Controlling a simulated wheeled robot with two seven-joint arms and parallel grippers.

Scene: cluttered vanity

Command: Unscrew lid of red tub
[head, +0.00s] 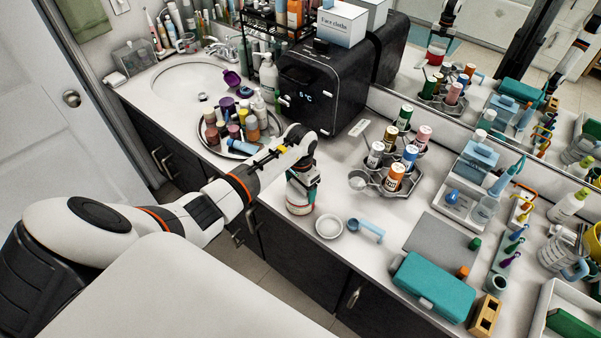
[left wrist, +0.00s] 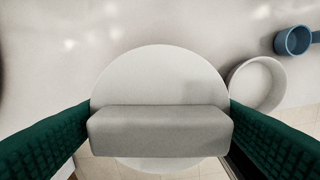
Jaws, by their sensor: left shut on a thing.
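The red tub (head: 299,208) stands near the counter's front edge, mostly covered by my left gripper (head: 303,178). In the left wrist view, its round white lid (left wrist: 160,75) lies below the gripper, with a raised light grey bar (left wrist: 160,132) across it. The green-padded fingers of my left gripper (left wrist: 160,140) are at both ends of the bar, shut on the lid. The tub's body is hidden below the lid in that view, so I cannot tell whether the lid has turned. My right gripper is not in view.
A small white dish (head: 329,227) and a blue scoop (head: 366,230) lie just right of the tub. A rack of bottles (head: 395,178) stands behind them. A black appliance (head: 325,85) and a round tray of bottles (head: 215,147) stand farther back.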

